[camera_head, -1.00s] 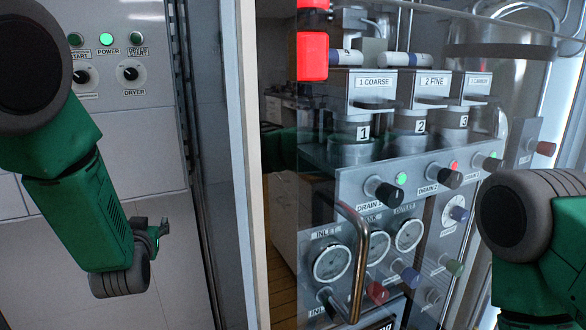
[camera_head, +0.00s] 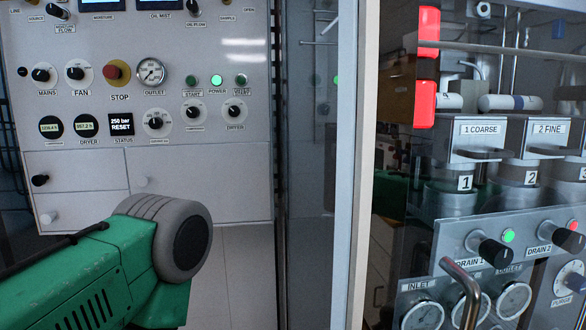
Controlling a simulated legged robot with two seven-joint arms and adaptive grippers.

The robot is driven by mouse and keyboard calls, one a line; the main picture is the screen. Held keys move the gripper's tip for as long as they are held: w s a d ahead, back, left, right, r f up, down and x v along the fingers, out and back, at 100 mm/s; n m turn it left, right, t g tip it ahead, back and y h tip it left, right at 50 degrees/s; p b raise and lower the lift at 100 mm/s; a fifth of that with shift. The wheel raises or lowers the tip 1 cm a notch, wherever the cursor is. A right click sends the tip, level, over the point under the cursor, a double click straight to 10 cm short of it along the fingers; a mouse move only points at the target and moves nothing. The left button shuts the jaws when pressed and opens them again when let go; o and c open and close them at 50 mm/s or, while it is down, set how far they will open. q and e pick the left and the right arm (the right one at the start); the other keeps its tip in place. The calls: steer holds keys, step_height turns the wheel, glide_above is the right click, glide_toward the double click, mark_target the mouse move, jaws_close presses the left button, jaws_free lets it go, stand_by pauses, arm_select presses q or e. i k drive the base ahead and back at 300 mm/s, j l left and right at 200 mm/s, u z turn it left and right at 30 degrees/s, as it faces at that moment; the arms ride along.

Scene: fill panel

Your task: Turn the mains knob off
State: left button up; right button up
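The mains knob (camera_head: 41,74) is a small black knob on a white round plate, labelled MAINS, at the left of the white control panel (camera_head: 210,70). Its pointer direction is too small to tell for sure. My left arm, green with a grey joint, comes in at the lower left, below and in front of the panel. Its gripper is outside the view. My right arm and gripper are not in view.
The FAN knob (camera_head: 75,73) and red STOP button (camera_head: 117,73) sit right of the mains knob. Gauges, a status display and lit green POWER button (camera_head: 217,81) share the panel. A glass-fronted filter cabinet (camera_head: 480,150) with a metal handle (camera_head: 462,285) stands at the right.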

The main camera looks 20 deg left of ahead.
mark_target(39, 75)
steer(key=k+j+u, duration=0.65)
steer(key=i+j+u, duration=0.1)
steer(key=u, duration=0.25)
steer(key=i+j+u, duration=0.15)
steer(key=u, duration=0.2)
steer(key=i+l+z, duration=0.1)
steer(key=i+z, duration=0.35)
steer(key=i, duration=0.15)
